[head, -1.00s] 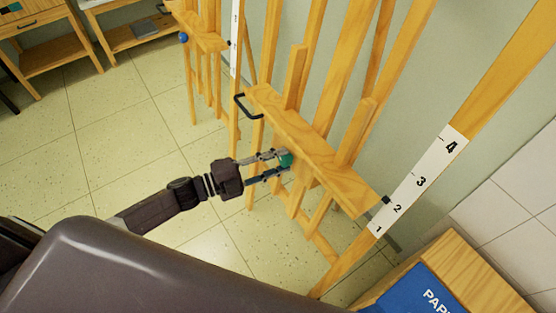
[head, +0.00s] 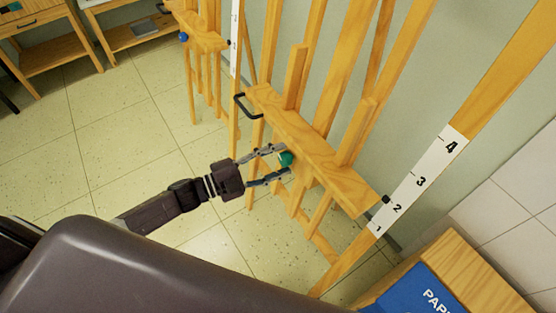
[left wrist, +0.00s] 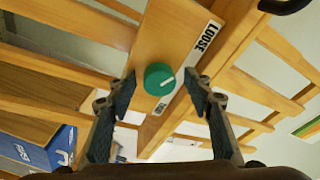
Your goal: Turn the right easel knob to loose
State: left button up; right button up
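The right easel's green knob (head: 286,159) sits on the front of its wooden ledge (head: 318,158). In the left wrist view the knob (left wrist: 159,79) is round with a white mark pointing right. A white label reading LOOSE (left wrist: 207,37) lies to its upper right; a second label (left wrist: 160,108) below the knob is too small to read. My left gripper (head: 284,160) is open, with one finger on each side of the knob. In the left wrist view both fingers (left wrist: 160,90) stand apart from the knob. My right gripper is not in view.
Another easel with a blue knob (head: 183,37) stands at the upper left. A black handle (head: 240,104) juts from the ledge's left end. A numbered scale (head: 420,180) runs along the right post. The floor left is clear.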

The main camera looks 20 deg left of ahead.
pick_arm(q)
jog(key=shift+s, duration=0.1)
jog(key=v, duration=1.2)
jog(key=a+f+n+y, duration=0.4)
jog(key=f+n, duration=0.1)
jog(key=f, duration=0.4)
jog(key=a+f+n+y, duration=0.4)
jog(key=f, duration=0.6)
jog(key=s+a+f+n+g+y, duration=0.1)
jog(key=s+f+n+g+y, duration=0.15)
jog(key=s+f, duration=0.4)
jog(key=s+f+n+g+y, duration=0.1)
jog(key=s+f+n+y, duration=0.2)
jog(key=f, duration=0.6)
jog(key=s+d+f+n+g, duration=0.1)
jog(key=s+d+f+g, duration=0.1)
jog(key=s, duration=0.6)
jog(key=s+d+f+n+g, duration=0.2)
jog(key=s+d+f+g, duration=0.1)
jog(key=s+f, duration=0.3)
jog(key=s+d+f+n+g, duration=0.2)
jog(key=s+d+f, duration=0.2)
jog(key=s, duration=0.7)
jog(key=shift+d+g, duration=0.35)
